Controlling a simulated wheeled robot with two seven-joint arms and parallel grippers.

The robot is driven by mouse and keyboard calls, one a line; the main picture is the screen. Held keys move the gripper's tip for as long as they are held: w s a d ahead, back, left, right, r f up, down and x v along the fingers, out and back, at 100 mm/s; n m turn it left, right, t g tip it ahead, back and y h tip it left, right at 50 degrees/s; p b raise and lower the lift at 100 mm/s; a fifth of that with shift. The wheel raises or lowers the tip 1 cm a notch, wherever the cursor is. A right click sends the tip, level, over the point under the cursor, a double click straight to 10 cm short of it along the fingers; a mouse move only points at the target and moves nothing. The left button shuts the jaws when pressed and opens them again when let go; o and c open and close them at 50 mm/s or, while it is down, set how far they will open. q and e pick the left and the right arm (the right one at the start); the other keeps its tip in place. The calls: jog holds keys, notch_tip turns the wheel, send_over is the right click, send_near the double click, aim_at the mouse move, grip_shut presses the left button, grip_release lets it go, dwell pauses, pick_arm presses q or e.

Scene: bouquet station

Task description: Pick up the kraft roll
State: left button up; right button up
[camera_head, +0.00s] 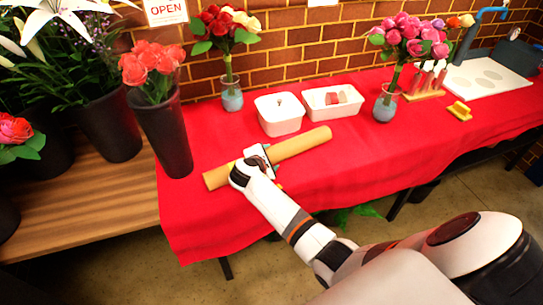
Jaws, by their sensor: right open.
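The kraft roll (300,144) is a long tan tube lying on the red-covered table, slanting up to the right. My right gripper (262,160) is over the roll, a little left of its middle. It is open; its fingers are partly hidden by my own wrist and hand, and I cannot tell whether they touch the roll. My right arm reaches in from the lower right. My left gripper is not in view.
Two white containers, one square (279,122) and one rectangular (345,108), stand just behind the roll. A black vase (165,138) with coral roses is at the left. Glass vases (231,98) stand farther back. The front right of the red tablecloth (400,165) is clear.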

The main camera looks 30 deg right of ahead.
jog(key=shift+w+d+f, duration=0.25)
jog(key=shift+d+f, duration=0.1)
jog(key=shift+d, duration=0.1)
jog(key=c, duration=0.9)
jog(key=shift+r, duration=0.15)
jog(key=shift+c, duration=1)
jog(key=shift+r, duration=0.1)
